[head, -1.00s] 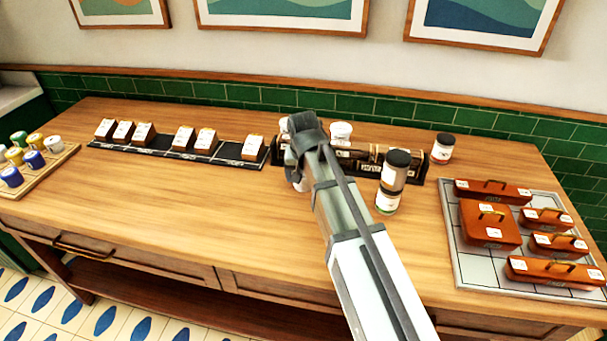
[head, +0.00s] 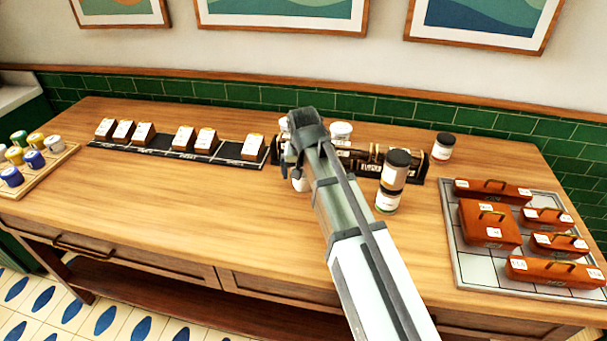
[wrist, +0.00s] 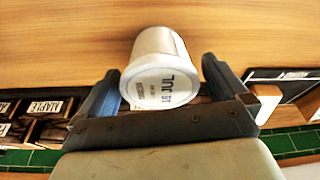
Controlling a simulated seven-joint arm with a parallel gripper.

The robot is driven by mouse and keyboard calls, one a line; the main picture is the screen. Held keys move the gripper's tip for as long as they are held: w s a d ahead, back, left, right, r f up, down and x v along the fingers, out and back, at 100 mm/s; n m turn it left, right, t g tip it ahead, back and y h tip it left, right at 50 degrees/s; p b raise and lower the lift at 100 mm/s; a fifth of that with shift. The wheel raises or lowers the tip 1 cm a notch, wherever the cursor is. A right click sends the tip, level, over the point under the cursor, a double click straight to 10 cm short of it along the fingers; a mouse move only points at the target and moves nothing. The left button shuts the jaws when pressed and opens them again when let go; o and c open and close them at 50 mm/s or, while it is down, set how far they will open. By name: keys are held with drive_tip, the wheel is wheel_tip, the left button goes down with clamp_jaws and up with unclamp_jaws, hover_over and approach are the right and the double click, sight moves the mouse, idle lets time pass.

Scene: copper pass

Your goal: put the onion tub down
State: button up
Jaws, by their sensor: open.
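A white tub (wrist: 158,60) with dark lettering on its near face shows in the wrist view, with bare wood beyond it. I cannot read the lettering surely as onion. My gripper (wrist: 160,74) is open, with one dark finger on each side of the tub and a gap visible at the right finger. In the head view the tub (head: 300,184) shows partly below my gripper (head: 294,162), in front of the dark rack; my gripper hides its top. It appears to stand on the wooden counter.
A dark rack (head: 350,168) holding a white tub (head: 341,131) stands behind. Two stacked jars (head: 393,180) stand right of my arm, another jar (head: 442,148) behind. A black label strip (head: 182,152) with several boxes lies left. A tray (head: 462,272) of brown cases lies right.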

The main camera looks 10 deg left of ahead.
drive_tip(key=v, duration=1)
drive_tip(key=shift+r, duration=0.4)
drive_tip(key=shift+d, duration=0.1)
